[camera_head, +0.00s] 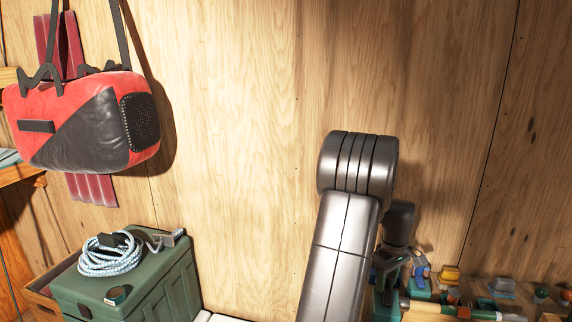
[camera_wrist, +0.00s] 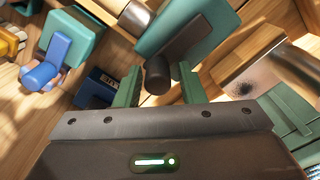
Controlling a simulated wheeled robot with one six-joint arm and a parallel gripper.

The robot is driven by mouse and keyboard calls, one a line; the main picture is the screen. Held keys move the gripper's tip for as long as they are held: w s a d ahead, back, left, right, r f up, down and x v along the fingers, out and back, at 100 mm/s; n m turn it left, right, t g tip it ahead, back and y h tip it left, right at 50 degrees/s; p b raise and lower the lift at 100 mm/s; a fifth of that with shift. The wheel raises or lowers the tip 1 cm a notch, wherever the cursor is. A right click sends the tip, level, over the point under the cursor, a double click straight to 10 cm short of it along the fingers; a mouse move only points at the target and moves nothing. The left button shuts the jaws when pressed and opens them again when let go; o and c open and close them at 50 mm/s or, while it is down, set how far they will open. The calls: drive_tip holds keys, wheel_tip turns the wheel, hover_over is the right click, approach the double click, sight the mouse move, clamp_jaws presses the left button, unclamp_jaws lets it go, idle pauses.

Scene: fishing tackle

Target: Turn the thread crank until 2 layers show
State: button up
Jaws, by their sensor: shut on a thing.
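In the wrist view the crank is a dark arm (camera_wrist: 192,40) with a round dark handle (camera_wrist: 158,76), set on a teal block (camera_wrist: 160,33). My gripper (camera_wrist: 160,82) has its two green fingers on either side of the handle and is shut on it. In the head view my own grey arm hides most of the crank and the gripper's grip. I cannot make out any thread layers in either view.
A second teal block with a blue knob (camera_wrist: 40,75) is at the left of the wrist view. A wooden block with a metal cylinder (camera_wrist: 250,70) is at the right. A green box (camera_head: 130,285) with coiled rope (camera_head: 110,258) stands lower left; a red bag (camera_head: 75,120) hangs above.

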drive_tip(key=o, duration=0.5)
drive_tip(key=shift+s+d, duration=0.1)
drive_tip(key=shift+s, duration=0.15)
wheel_tip(320, 180, up, 7)
drive_tip(key=p, duration=0.5)
drive_tip(key=shift+w+r, duration=0.1)
drive_tip(key=shift+f, duration=0.2)
wheel_tip(320, 180, down, 7)
drive_tip(key=b, duration=0.5)
drive_tip(key=shift+f, duration=0.1)
drive_tip(key=shift+w+a+r, duration=0.1)
drive_tip(key=shift+a+r, duration=0.15)
drive_tip(key=shift+a, duration=0.45)
